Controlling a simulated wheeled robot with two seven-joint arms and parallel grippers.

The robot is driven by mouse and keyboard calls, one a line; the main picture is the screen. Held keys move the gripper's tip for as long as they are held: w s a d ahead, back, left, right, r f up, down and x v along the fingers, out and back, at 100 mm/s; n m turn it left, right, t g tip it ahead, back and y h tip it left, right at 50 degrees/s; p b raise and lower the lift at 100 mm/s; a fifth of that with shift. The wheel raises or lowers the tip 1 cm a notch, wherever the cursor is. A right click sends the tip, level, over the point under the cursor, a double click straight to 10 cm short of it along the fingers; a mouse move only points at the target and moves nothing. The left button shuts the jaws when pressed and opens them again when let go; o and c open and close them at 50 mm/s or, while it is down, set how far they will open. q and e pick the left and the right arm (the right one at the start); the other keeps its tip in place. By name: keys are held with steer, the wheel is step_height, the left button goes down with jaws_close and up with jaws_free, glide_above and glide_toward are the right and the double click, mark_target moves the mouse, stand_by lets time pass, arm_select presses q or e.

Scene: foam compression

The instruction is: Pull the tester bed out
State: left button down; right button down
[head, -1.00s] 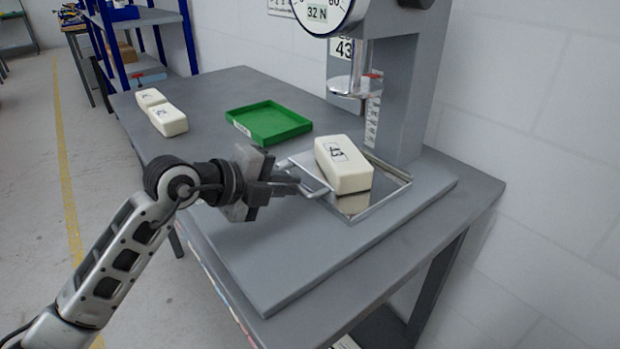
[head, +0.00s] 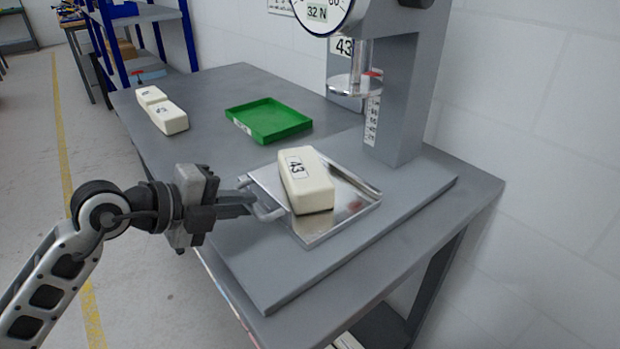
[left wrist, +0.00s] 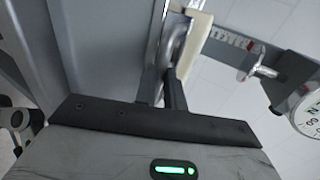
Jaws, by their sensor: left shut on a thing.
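The tester bed (head: 345,212) is a shiny metal tray with a handle on its left side, lying on the tester's grey base plate. A cream foam block marked 43 (head: 308,185) rests on the bed. My left gripper (head: 250,203) is shut on the bed's handle (head: 268,213). In the left wrist view the fingers (left wrist: 162,97) close on the metal handle, with the bed and the cream block beyond. The bed sits left of the press column, and the block is clear of the round press plate (head: 354,86). My right gripper is not in view.
The tester column (head: 400,100) stands at the right with a dial reading 32 N. A green tray (head: 268,121) and two cream blocks (head: 163,115) lie on the table behind. The base plate's front (head: 280,277) is bare.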

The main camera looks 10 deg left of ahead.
arm_select(q)
steer(key=shift+s+a, duration=0.9)
steer(key=shift+a, duration=0.05)
steer(key=shift+s+a+f+b, duration=0.1)
steer(key=shift+s+a+b, duration=0.65)
steer(key=shift+s+a, duration=0.8)
steer(key=c, duration=1.8)
jaws_free()
steer(key=shift+s+a, duration=0.15)
steer(key=shift+c, duration=0.2)
steer(key=o, duration=0.5)
steer(key=v, duration=0.3)
steer(key=p+v, duration=0.1)
steer(key=v, duration=0.1)
steer(key=shift+s+a+r, duration=0.1)
steer(key=shift+s+r, duration=0.05)
steer(key=shift+r, duration=0.35)
